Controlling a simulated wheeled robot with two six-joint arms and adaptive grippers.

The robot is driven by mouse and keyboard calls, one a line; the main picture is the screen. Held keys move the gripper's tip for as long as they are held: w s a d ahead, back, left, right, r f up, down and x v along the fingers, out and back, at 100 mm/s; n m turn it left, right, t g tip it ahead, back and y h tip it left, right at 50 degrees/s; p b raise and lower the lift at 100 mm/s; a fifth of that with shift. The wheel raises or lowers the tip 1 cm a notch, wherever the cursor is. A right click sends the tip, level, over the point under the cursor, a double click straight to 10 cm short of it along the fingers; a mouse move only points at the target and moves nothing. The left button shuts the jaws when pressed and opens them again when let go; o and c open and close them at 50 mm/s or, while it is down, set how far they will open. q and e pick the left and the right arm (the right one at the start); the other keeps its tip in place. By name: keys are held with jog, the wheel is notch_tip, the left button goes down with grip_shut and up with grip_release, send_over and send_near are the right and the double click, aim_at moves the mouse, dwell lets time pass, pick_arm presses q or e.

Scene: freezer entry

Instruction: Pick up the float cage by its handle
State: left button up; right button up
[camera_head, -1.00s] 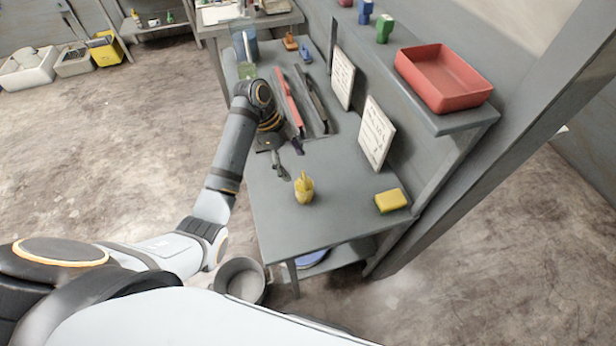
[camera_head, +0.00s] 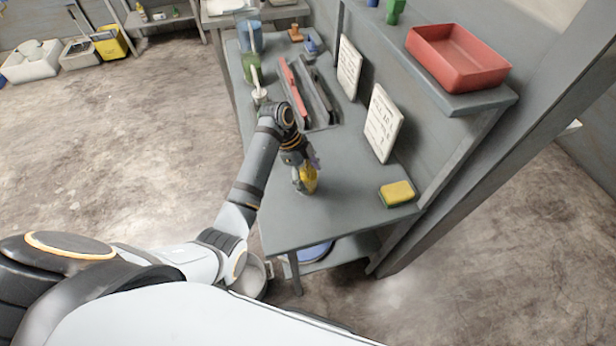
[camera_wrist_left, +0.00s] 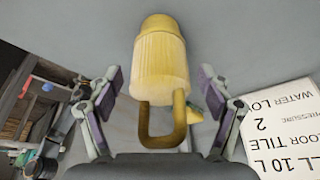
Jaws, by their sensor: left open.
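The float cage (camera_head: 309,181) is a small yellow ribbed body standing on the grey bench near its front. In the left wrist view the float cage (camera_wrist_left: 160,65) fills the upper middle, with its U-shaped handle (camera_wrist_left: 163,138) toward the palm. My left gripper (camera_head: 305,173) is at the cage and partly hides it in the head view. In the wrist view the fingers of the left gripper (camera_wrist_left: 160,82) are spread, one on each side of the cage with a gap. My right gripper is not in view.
A yellow sponge (camera_head: 397,193) lies to the right on the bench (camera_head: 335,215). Two white signs (camera_head: 382,123) lean behind it. A red tray (camera_head: 457,58) sits on the shelf above. Red and dark long tools (camera_head: 295,92) lie farther back. The bench front is clear.

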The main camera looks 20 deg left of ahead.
pick_arm(q)
jog(key=c, duration=1.3)
jog(key=shift+o, duration=0.2)
